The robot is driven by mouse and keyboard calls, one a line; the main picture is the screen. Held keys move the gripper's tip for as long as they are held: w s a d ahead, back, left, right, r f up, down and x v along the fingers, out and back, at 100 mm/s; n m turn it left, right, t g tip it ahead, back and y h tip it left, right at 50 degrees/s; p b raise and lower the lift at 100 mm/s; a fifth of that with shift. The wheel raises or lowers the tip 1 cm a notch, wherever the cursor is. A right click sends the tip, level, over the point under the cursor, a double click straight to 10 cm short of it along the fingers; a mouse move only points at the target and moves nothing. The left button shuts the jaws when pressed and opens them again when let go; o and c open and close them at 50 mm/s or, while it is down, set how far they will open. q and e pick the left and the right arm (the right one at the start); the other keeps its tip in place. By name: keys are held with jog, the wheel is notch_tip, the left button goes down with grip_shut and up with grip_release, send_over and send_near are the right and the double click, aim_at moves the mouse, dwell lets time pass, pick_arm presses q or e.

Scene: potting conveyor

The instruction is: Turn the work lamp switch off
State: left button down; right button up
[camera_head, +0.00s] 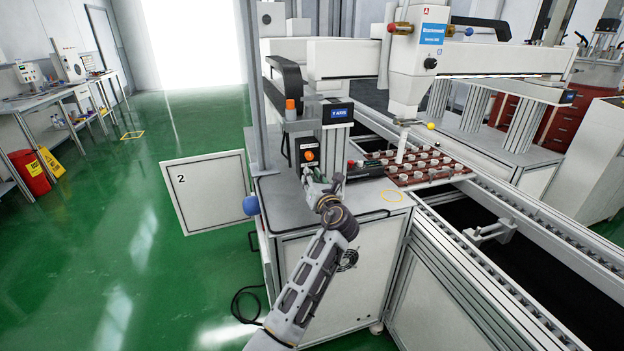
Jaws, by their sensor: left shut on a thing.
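A dark control box (309,150) with a round orange knob (309,155) stands upright on the left end of the machine's white top. My left gripper (311,175) is at the lower front of this box, just below the orange knob. Its fingers are shut on a small switch on the box front, which they mostly hide. I cannot read the switch's position or its label. My right gripper is not in view.
A white cabinet door marked 2 (208,190) stands open left of the machine, with a blue ball-shaped knob (251,205) near it. A red tray (415,166) of small parts lies under the white gantry head (415,60).

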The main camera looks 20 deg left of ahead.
pick_arm(q)
jog(key=shift+n+p, duration=1)
jog(key=shift+n, duration=5)
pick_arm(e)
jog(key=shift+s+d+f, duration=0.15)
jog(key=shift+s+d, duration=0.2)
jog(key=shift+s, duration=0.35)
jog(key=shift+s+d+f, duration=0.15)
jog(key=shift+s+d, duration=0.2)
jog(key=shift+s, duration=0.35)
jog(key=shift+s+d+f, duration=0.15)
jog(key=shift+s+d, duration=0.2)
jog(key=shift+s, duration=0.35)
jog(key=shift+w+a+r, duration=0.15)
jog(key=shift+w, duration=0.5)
pick_arm(q)
jog(key=c, duration=1.5)
grip_release()
jog(key=shift+c, duration=0.2)
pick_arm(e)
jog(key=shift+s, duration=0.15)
